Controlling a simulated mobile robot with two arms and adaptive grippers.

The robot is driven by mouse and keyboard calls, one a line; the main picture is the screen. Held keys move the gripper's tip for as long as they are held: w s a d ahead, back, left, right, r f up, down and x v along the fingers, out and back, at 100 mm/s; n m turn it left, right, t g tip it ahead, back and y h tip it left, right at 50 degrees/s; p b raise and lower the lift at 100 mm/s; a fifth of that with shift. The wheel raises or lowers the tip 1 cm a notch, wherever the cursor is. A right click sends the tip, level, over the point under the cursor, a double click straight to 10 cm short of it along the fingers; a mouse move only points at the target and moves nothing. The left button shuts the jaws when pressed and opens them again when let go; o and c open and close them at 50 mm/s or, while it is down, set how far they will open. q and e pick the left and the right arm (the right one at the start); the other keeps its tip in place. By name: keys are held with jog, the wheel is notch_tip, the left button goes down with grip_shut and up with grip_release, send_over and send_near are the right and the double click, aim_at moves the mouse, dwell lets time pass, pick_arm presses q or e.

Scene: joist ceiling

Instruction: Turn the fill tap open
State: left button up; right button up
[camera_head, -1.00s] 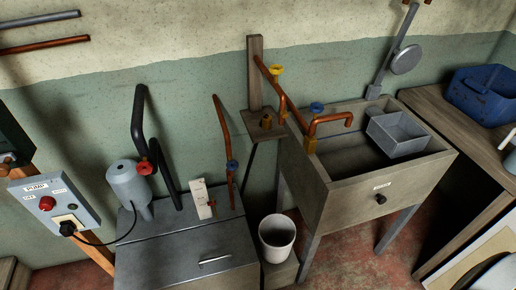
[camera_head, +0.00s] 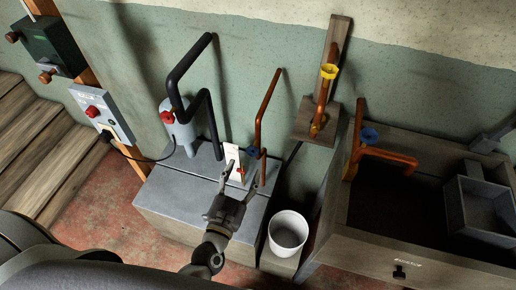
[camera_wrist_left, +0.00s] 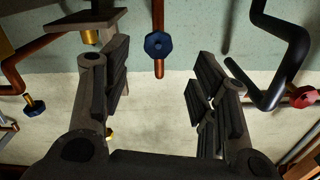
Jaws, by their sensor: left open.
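A blue tap handle (camera_head: 252,152) sits on a thin copper pipe (camera_head: 267,112) that comes down over the grey tank; I cannot read a label naming it the fill tap. In the left wrist view this blue handle (camera_wrist_left: 159,45) shows between the fingers, beyond them, with the pipe end below it. My left gripper (camera_head: 241,174) is open and empty above the tank, just in front of the handle and apart from it. It also shows in the left wrist view (camera_wrist_left: 162,65), fingers spread. My right gripper is out of view.
A white card (camera_head: 230,154) stands on the grey tank (camera_head: 172,190) by the gripper. A white bucket (camera_head: 288,232) is right of the tank. A yellow tap (camera_head: 329,71) and another blue tap (camera_head: 370,135) are by the sink. A pump box (camera_head: 101,112) is at left.

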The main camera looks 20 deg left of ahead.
aim_at(252, 153)
pick_arm(q)
jog(key=w, duration=0.4)
jog(key=w+p, duration=0.1)
jog(key=w, duration=0.3)
jog(key=shift+w+d, duration=0.2)
jog(key=shift+w, duration=0.05)
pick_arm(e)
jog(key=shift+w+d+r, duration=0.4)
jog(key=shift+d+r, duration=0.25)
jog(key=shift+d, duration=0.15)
pick_arm(q)
jog(key=c, duration=1)
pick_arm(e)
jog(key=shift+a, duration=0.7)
